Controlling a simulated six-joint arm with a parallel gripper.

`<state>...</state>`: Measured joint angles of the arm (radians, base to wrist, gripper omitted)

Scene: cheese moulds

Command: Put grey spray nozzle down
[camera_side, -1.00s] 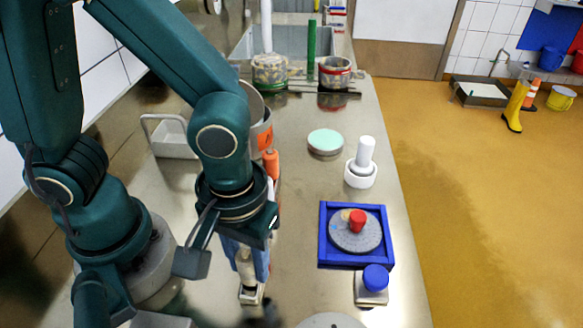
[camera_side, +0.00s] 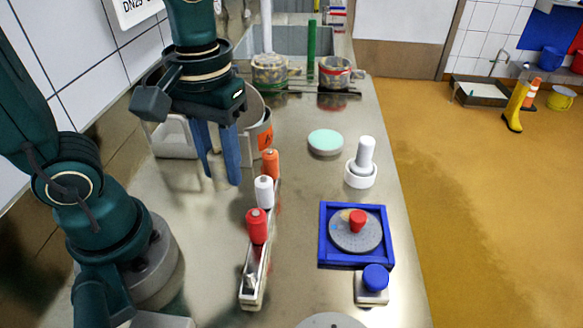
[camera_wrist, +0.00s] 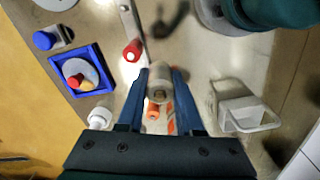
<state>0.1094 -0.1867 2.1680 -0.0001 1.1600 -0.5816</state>
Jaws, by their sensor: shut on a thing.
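My gripper (camera_side: 220,178) is up in the air in the side view, left of the nozzle rack and in front of the steel pot. In the wrist view my gripper (camera_wrist: 159,72) is shut on a pale grey piece, the grey spray nozzle (camera_wrist: 158,84), held between its two blue fingers. The fingers hide the nozzle in the side view. The narrow rack (camera_side: 250,303) holds a red nozzle (camera_side: 257,226), a white nozzle (camera_side: 264,192) and an orange nozzle (camera_side: 271,164) in a row. Its front end has no coloured nozzle in it.
A steel pot (camera_side: 259,137) with an orange label stands behind the rack. A blue frame (camera_side: 323,232) with a grey disc, a white stamp-like piece (camera_side: 361,174) and a mint disc (camera_side: 325,142) lie to the right. Bare counter lies left of the rack.

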